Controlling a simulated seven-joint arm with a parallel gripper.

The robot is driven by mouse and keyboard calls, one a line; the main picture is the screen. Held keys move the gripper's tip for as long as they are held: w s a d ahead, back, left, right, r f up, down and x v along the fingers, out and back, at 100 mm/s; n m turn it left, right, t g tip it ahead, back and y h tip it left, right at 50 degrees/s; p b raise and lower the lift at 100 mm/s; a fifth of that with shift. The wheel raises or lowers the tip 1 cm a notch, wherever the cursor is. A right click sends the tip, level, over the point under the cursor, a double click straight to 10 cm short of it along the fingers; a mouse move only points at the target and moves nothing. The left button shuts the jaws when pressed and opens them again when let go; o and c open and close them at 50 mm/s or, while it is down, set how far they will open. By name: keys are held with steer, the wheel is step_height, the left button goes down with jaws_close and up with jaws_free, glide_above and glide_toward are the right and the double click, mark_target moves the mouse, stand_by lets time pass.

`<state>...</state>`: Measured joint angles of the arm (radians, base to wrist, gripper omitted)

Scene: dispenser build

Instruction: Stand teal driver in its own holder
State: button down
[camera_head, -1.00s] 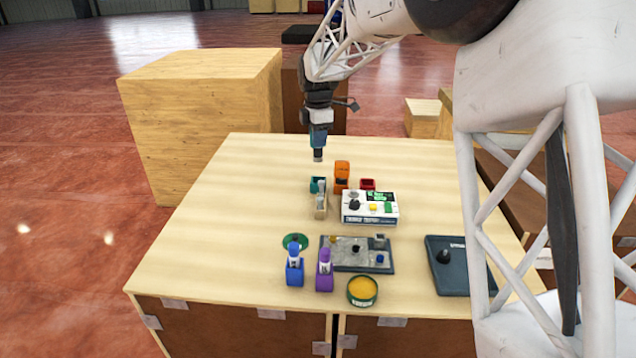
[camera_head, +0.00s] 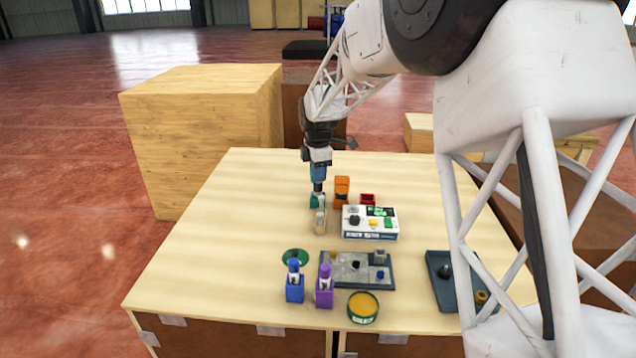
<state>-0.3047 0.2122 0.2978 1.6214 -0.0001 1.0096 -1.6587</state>
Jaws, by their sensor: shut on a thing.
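My gripper (camera_head: 317,156) points down over the far middle of the table and is shut on the teal driver (camera_head: 318,173). The driver is upright, with its dark lower end down at the teal holder (camera_head: 314,202). The lower end overlaps the holder in this view. I cannot tell whether it is inside the holder's opening or just above or in front of it. The gripper hides the driver's top.
An orange holder (camera_head: 342,189) and red holder (camera_head: 367,199) stand right of the teal one. A beige block (camera_head: 320,223) and white device (camera_head: 370,223) are nearer. Blue (camera_head: 295,291) and purple (camera_head: 324,293) holders carry drivers beside a grey tray (camera_head: 345,283). The table's left side is clear.

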steer(key=shift+f, duration=1.65)
steer(key=shift+f, duration=0.1)
steer(key=c, duration=1)
jaws_free()
step_height(320, 180, up, 12)
steer(key=shift+f, duration=0.2)
steer(key=shift+r, duration=0.3)
